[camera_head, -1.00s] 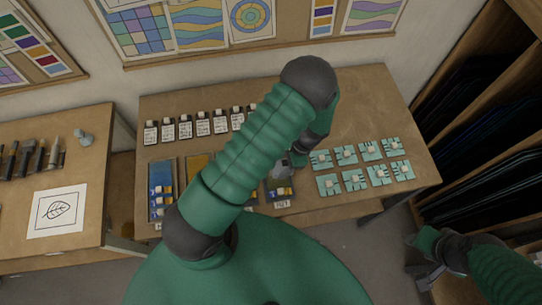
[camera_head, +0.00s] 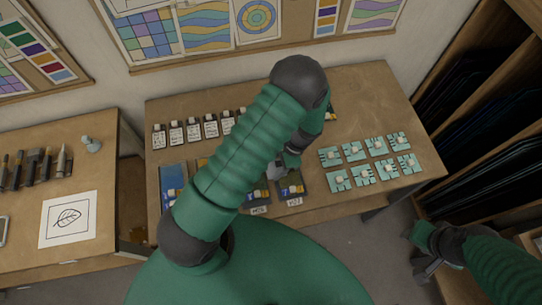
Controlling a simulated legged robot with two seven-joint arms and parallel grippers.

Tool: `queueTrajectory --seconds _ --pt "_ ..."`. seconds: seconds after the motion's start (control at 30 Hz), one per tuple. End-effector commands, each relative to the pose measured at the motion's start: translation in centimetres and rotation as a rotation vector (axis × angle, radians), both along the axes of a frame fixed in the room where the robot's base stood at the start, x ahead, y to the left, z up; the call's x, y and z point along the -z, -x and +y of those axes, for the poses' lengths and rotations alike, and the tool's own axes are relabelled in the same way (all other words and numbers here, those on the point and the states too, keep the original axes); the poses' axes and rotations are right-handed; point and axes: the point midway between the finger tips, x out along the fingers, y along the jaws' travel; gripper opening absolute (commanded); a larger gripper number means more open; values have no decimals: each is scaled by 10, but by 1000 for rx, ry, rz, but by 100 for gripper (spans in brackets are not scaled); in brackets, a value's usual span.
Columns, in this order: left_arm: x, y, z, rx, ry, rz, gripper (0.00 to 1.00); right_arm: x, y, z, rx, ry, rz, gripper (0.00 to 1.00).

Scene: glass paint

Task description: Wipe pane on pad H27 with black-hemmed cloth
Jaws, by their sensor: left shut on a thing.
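My left arm crosses the middle of the head view, and its gripper (camera_head: 281,169) is low over the worktable. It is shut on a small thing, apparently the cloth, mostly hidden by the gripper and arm. The gripper is at the upper left of a dark pad (camera_head: 291,186) whose front label seems to read H27. A pane on that pad shows only in part, with a small blue and yellow patch; I cannot tell whether the held thing touches it. My right gripper (camera_head: 424,266) hangs at the lower right, away from the table; its jaws are unclear.
Several teal squares with pale blocks (camera_head: 362,174) lie in two rows at the right. Labelled bottles (camera_head: 193,131) line the back left. More pads (camera_head: 173,178) lie left, partly behind my arm. A side table (camera_head: 25,230) and a dark rack (camera_head: 470,140) flank the worktable.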

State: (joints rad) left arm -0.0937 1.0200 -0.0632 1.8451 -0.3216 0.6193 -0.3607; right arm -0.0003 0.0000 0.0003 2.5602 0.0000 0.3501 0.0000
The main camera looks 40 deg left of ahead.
Motion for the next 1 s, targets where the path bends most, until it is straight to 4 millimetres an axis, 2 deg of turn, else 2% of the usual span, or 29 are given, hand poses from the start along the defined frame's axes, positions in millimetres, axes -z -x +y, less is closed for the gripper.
queueTrajectory --seconds 0.03,0.6,1.0 --pt "-9 -1 -1 2 0 -2 21 -9 0 0 1 0 -1 41" --pt "-58 -3 1 -2 4 -1 21 -47 0 0 1 0 0 41" --pt "-63 -4 -3 -2 1 -1 21 -49 0 0 1 0 0 41"
